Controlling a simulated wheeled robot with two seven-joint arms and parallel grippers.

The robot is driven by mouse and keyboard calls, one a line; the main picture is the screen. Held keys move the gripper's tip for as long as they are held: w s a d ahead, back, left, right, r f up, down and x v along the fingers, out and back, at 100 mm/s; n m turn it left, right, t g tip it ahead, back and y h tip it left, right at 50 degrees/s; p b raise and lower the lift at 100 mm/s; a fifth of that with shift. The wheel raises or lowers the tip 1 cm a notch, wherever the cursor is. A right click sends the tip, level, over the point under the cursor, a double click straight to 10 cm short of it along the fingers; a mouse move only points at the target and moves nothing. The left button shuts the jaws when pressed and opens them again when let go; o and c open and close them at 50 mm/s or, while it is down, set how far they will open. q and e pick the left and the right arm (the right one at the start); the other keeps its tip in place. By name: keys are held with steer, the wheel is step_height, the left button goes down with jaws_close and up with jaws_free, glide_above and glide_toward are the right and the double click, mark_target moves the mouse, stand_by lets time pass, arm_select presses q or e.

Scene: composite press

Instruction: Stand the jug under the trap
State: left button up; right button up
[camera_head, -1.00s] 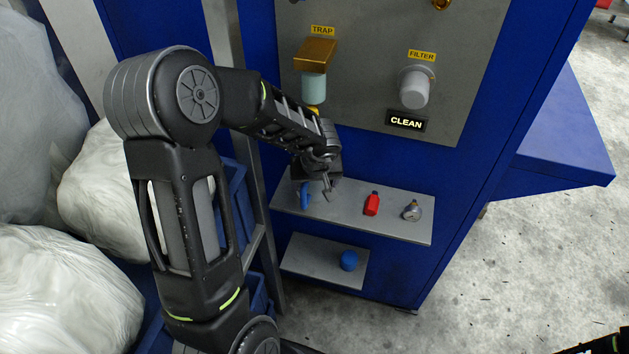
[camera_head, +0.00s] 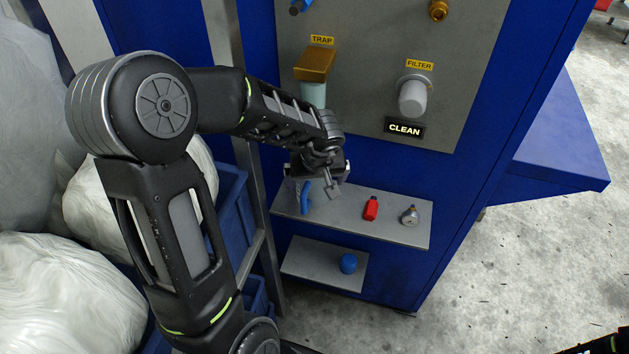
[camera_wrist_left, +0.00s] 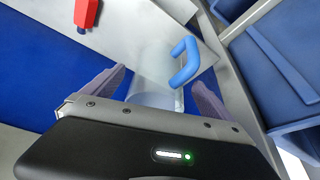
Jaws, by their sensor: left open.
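The jug has a clear body and a blue handle (camera_head: 306,197), and stands at the left end of the upper shelf. In the head view my left gripper (camera_head: 320,188) hides most of its body. In the left wrist view the clear jug (camera_wrist_left: 152,72) shows between and just beyond the two open fingers of my left gripper (camera_wrist_left: 155,97), its handle toward the right finger. I cannot tell whether a finger touches it. The trap (camera_head: 314,66), with a gold top and pale bowl, hangs on the grey panel above; my left forearm covers its lower end. My right gripper is out of view.
A red bottle (camera_head: 371,208) and a round gauge (camera_head: 409,215) stand to the right on the same upper shelf (camera_head: 345,222). A lower shelf (camera_head: 315,266) holds a blue cap (camera_head: 348,263). A grey post (camera_head: 262,240) stands close left. The filter (camera_head: 412,97) is to the trap's right.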

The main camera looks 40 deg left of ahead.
arm_select(q)
steer(key=p+v, duration=0.1)
steer(key=v, duration=0.5)
